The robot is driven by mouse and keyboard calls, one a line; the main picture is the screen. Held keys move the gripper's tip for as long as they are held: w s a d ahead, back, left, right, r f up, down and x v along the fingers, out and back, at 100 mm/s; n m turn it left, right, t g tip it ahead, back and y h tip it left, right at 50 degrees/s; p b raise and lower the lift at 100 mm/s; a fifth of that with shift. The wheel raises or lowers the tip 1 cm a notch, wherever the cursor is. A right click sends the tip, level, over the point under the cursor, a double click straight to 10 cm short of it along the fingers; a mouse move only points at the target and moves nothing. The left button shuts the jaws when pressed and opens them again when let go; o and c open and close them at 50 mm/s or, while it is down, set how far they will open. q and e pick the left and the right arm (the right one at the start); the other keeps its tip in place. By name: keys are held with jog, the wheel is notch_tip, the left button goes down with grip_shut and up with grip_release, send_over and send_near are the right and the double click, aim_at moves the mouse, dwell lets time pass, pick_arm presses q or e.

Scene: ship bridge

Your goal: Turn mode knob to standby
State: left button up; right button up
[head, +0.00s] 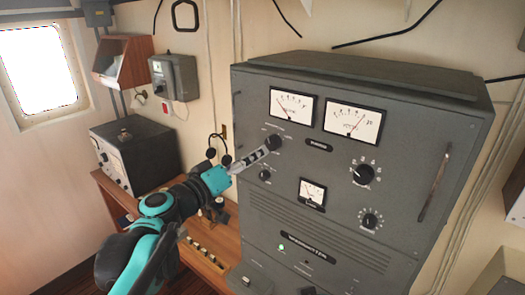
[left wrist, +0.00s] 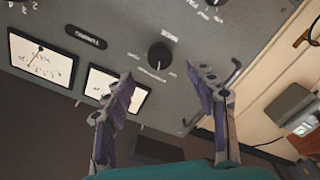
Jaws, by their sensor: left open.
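The likely mode knob (head: 273,142) is a round dark knob on the grey cabinet's front, below the left large meter. It also shows in the left wrist view (left wrist: 159,54), upside down, with small lettering around it too blurred to read. Contact cannot be told. My right gripper is not in view.
The cabinet (head: 400,150) also carries a small knob (head: 265,175) below, larger knobs (head: 362,174) at right, several meters and a vertical handle (head: 435,182). A headset (head: 219,149) hangs on the wall behind my arm. A dark box (head: 135,155) stands on the wooden desk (head: 205,247).

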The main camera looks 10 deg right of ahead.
pick_arm(q)
jog(key=v, duration=0.5)
jog(key=s+a+f+g+y+b, duration=0.1)
jog(key=s+a+f+y+b, duration=0.3)
jog(key=f+b, duration=0.7)
jog(key=s+a+f+n+g+y+b, duration=0.1)
jog(key=s+a+f+y+b, duration=0.4)
jog(key=f, duration=2.6)
jog(key=s+a+f+n+g+y+b, duration=0.1)
jog(key=s+a+f+y+b, duration=0.4)
jog(key=s+a+f+b, duration=0.4)
jog(key=a+f+b, duration=0.3)
jog(key=f+b, duration=0.1)
jog(key=f, duration=0.2)
jog(key=a+f+b, duration=0.4)
jog(key=f+b, duration=0.1)
jog(key=f, duration=0.2)
jog(key=shift+a+g, duration=0.3)
jog(key=shift+g, duration=0.1)
